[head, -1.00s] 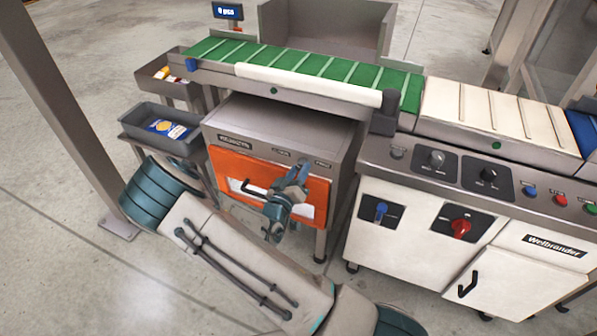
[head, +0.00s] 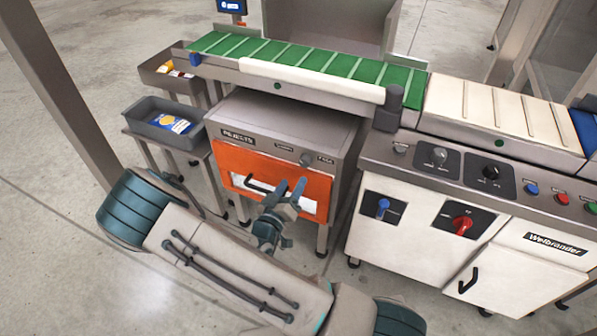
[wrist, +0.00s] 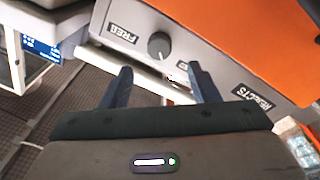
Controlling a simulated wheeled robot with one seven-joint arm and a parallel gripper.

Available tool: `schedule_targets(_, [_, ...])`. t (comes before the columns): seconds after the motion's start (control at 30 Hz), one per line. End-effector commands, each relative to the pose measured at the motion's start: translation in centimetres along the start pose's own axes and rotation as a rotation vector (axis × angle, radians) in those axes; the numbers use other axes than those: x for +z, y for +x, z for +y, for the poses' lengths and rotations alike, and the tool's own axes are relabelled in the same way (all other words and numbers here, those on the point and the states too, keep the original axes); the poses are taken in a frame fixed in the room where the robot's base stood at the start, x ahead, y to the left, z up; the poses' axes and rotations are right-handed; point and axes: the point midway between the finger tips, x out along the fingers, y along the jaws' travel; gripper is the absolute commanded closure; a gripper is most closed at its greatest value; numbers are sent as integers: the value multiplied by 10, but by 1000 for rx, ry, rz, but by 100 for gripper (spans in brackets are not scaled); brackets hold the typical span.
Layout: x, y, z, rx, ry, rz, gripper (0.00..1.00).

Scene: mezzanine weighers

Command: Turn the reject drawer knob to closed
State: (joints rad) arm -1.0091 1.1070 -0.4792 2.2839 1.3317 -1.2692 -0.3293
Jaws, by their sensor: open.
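The reject drawer knob (head: 306,159) is a small grey round knob on the grey panel above the orange drawer front (head: 235,163). It also shows in the wrist view (wrist: 159,45), just beyond the fingertips, beside a FREE label (wrist: 124,31). The other small label (head: 284,148), left of the knob in the head view, is too small to read. My gripper (head: 291,186) is open and empty, below the knob in front of the drawer. Its two fingers (wrist: 160,70) are apart and do not touch the knob.
A dark bar handle (head: 258,187) sticks out from the drawer front close to my gripper. The white cabinet (head: 400,245) with a blue knob (head: 383,206) and a red knob (head: 462,223) stands right. A grey tray (head: 150,116) stands left. The green conveyor (head: 300,60) runs above.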

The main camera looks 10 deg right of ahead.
Motion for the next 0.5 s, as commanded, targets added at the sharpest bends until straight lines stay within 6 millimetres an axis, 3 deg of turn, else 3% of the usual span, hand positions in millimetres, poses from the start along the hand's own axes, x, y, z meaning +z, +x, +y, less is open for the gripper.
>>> schedule_targets(0.2, [0, -45, 0, -4, -1, 0, 45])
schedule_targets(0.5, [0, -67, 0, -1, -1, 0, 45])
